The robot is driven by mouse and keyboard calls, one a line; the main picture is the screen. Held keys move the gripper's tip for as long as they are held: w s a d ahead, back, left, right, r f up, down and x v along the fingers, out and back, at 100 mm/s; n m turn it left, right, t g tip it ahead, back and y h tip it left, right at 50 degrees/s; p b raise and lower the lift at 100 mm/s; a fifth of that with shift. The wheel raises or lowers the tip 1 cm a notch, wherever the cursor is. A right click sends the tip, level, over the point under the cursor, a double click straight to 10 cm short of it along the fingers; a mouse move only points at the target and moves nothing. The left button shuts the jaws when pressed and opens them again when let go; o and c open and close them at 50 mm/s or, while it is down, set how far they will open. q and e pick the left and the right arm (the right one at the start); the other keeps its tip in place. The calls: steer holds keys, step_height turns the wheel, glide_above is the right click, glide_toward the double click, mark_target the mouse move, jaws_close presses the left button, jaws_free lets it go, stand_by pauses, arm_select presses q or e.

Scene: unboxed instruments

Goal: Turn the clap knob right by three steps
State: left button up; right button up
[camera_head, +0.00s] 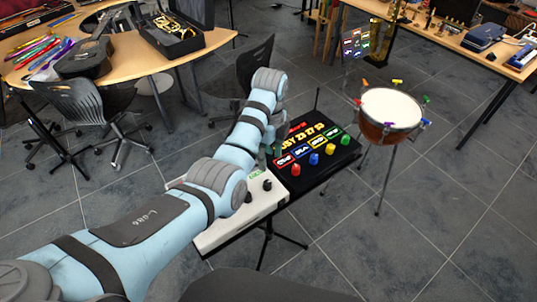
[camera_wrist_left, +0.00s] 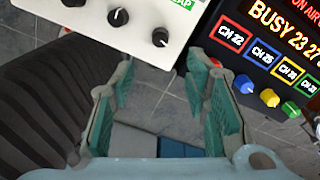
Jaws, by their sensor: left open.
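The clap knob (camera_wrist_left: 160,37) is a round black dial with a white pointer mark on the white panel (camera_wrist_left: 140,50). It is the knob nearest the green label ending in "AP" (camera_wrist_left: 181,3), close to the black console. In the head view the clap knob (camera_head: 267,184) sits at the right end of the white panel (camera_head: 225,235). My left gripper (camera_wrist_left: 160,65) is open and empty, with teal pads. In the wrist view the knob lies just above the fingertips, between them and apart from both. In the head view my arm mostly hides this gripper. My right gripper is not seen.
Another black knob (camera_wrist_left: 118,17) is beside the clap knob. The black console (camera_head: 325,165) with lit labels and red, blue, yellow and green knobs adjoins the panel. A drum (camera_head: 388,108) stands to the right. Grey tiled floor is open at lower right.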

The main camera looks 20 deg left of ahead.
mark_target(267, 182)
arm_select(q)
steer(key=f+n+b, duration=0.1)
steer(key=f+n, duration=0.3)
steer(key=n, duration=0.2)
steer(key=f+n+b, duration=0.1)
steer(key=f+n, duration=0.3)
steer(key=n, duration=0.2)
steer(key=f+n+b, duration=0.1)
steer(key=f+n, duration=0.2)
steer(key=n, duration=0.3)
steer(key=shift+s+a+f, duration=0.1)
steer(key=shift+a+f, duration=0.1)
steer(key=shift+f, duration=0.2)
jaws_close()
steer(key=shift+s+r+n+p, duration=0.15)
steer(key=shift+r+n+p, duration=0.2)
steer(key=shift+n+p, duration=0.8)
steer(key=shift+n, duration=0.05)
steer(key=shift+f, duration=0.25)
